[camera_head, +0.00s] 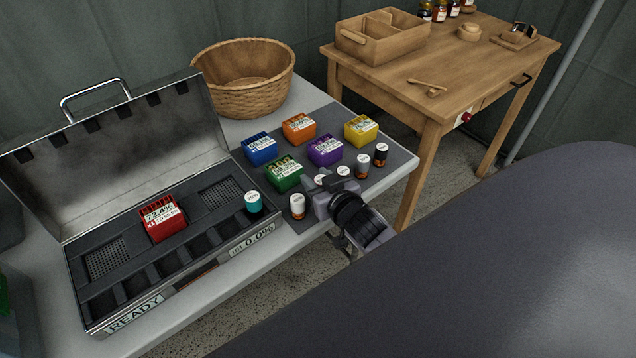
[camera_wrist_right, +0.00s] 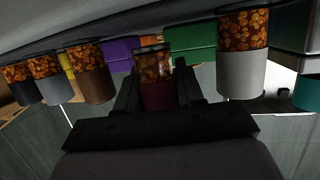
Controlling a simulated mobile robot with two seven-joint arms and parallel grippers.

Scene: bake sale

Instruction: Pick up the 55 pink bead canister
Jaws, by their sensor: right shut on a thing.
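My right gripper (camera_head: 329,187) is at the front edge of the grey mat, among a row of small canisters. In the right wrist view its fingers (camera_wrist_right: 154,88) are shut on a canister with a dark pink end and amber-looking beads (camera_wrist_right: 152,66). In the head view the gripper mostly hides this canister, and I cannot read its label there. A white-capped canister (camera_head: 297,206) stands just left of the gripper. A grey-capped canister (camera_head: 362,165) and a black-capped one (camera_head: 380,153) stand to the right. My left gripper is not in view.
An open metal case (camera_head: 180,262) holds a red block (camera_head: 162,219) and a teal-capped canister (camera_head: 254,202). Blue (camera_head: 260,149), green (camera_head: 285,174), purple (camera_head: 325,151), orange (camera_head: 298,128) and yellow (camera_head: 361,130) boxes stand behind the canisters. A wicker basket (camera_head: 243,78) is behind.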

